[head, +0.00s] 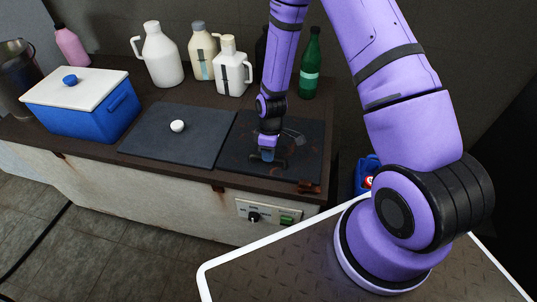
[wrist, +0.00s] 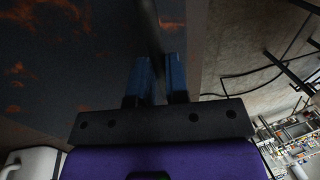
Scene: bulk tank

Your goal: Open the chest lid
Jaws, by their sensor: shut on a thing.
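The chest (head: 160,190) is a long pale, rust-stained body with a brown top. Two dark square lids lie on it: the left lid (head: 165,145) and the rust-flecked right lid (head: 300,165). Both look flat and closed. The right lid's rusty surface also fills the left of the wrist view (wrist: 50,70). My gripper (head: 267,158) is low over the front part of the right lid. In the wrist view its blue fingers (wrist: 156,78) are shut on a dark bar (wrist: 149,30), apparently the lid's handle. The grip is partly hidden and dim.
A blue cooler with white top (head: 105,120) stands at left. White jugs (head: 162,60) and a green bottle (head: 311,65) stand behind the lids. A small white knob-like thing (head: 177,126) is on the left lid. A control panel (head: 268,212) is on the front.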

